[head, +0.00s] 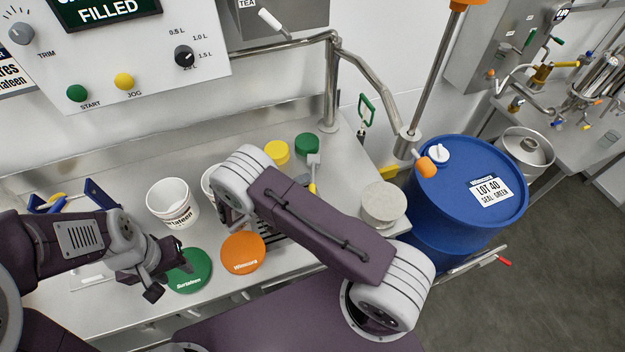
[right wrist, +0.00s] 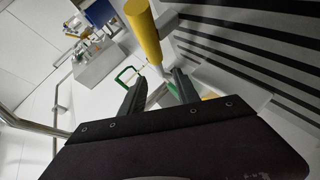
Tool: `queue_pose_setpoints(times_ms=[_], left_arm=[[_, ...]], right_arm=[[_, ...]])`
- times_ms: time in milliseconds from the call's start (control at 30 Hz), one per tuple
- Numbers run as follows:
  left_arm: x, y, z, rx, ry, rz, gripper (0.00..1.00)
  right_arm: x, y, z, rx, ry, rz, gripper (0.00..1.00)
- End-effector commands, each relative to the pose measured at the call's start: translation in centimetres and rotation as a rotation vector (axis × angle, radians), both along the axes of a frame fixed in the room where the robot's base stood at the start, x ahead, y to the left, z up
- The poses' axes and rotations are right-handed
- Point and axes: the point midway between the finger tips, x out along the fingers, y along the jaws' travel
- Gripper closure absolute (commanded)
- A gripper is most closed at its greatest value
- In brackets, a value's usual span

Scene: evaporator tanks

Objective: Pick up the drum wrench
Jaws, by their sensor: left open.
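A tool with a yellow handle and a grey head (head: 313,160), perhaps the drum wrench, stands out beside my right forearm on the bench, which hides part of it. In the right wrist view a yellow handle (right wrist: 145,32) with a grey block behind it reaches down just beyond my right fingertips. My right gripper (right wrist: 160,76) is open, its fingers apart with nothing clearly held; in the head view my own arm hides it. My left gripper (head: 168,268) is open and empty over the front of the bench, left of the green lid (head: 190,271).
A white bucket (head: 172,203), an orange lid (head: 243,252), yellow and green caps and a grey round disc (head: 383,203) are on the bench. A blue drum (head: 460,225) stands at its right end. A green-handled hook (head: 366,110) is near the wall. A metal pipe arm overhangs the back.

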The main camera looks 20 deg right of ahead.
Motion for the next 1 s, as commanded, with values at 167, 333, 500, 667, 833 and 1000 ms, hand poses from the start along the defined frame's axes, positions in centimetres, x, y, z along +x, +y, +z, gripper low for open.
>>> queue_pose_setpoints(times_ms=[167,333,500,667,833,1000], left_arm=[[0.0,0.0,0.2,0.0,0.0,0.0,0.57],[0.0,0.0,0.8,0.0,0.0,0.0,0.57],[0.0,0.0,0.8,0.0,0.0,0.0,0.57],[0.0,0.0,0.8,0.0,0.0,0.0,0.57],[0.0,0.0,0.7,0.0,0.0,0.0,0.57],[0.0,0.0,0.7,0.0,0.0,0.0,0.57]], right_arm=[[0.3,-0.7,-0.3,0.001,0.0,-0.001,0.62],[1.4,-3.4,-1.5,0.0,0.002,-0.005,0.62],[2.1,-4.6,-2.2,0.002,0.0,-0.001,0.62],[2.1,-4.6,-2.2,0.001,0.0,0.0,0.62],[2.1,-4.6,-2.2,0.001,0.0,0.0,1.0],[2.1,-4.6,-2.2,0.001,0.0,0.0,1.0]])
